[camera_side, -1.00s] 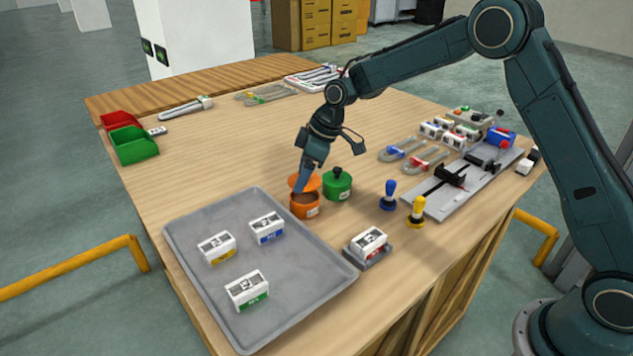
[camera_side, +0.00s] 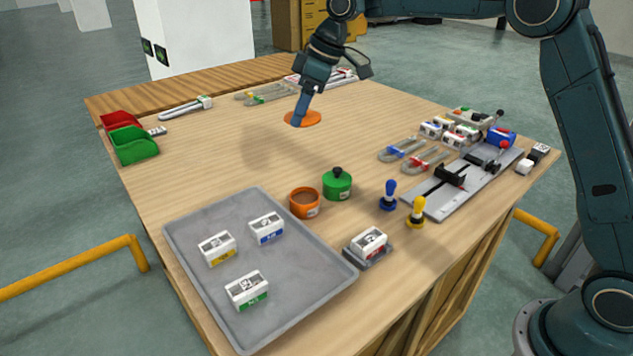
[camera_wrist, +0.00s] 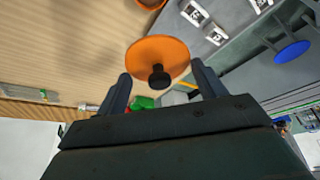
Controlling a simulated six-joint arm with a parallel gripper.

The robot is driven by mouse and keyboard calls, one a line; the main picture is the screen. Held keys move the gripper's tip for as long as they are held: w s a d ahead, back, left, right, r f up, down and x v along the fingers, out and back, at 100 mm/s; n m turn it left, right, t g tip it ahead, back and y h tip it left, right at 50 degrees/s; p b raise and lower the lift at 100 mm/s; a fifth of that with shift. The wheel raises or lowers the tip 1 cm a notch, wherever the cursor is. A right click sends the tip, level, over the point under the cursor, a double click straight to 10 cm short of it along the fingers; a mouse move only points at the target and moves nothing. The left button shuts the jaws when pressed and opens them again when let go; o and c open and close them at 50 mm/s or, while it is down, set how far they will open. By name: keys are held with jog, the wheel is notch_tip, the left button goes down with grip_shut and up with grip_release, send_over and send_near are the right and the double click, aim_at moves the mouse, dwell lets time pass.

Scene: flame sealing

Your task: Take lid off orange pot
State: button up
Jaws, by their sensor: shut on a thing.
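The orange pot (camera_side: 304,203) stands uncovered on the table, beside the right edge of the grey tray. Its orange lid (camera_side: 305,118) is held in the air well above the pot. My gripper (camera_side: 296,122) is shut on the lid and hides part of it in the side view. In the wrist view the lid (camera_wrist: 158,55) and its black knob (camera_wrist: 159,78) sit between my two fingers (camera_wrist: 160,84). The edge of the orange pot (camera_wrist: 150,3) shows at the top of the wrist view.
A green pot (camera_side: 337,184) with its lid on stands right of the orange pot. A grey tray (camera_side: 195,292) holds several white boxes. Blue (camera_side: 388,196) and yellow (camera_side: 417,212) stamps stand to the right.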

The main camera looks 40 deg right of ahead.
dwell(0.7)
send_over(325, 227)
jog(key=s+d, duration=0.1)
jog(key=shift+f, duration=1.85)
notch_tip(325, 227, down, 16)
jog(key=shift+r, duration=0.1)
jog(key=shift+f, duration=2.15)
jog(key=o, duration=0.9)
jog(key=shift+f, duration=0.1)
jog(key=shift+o, duration=0.2)
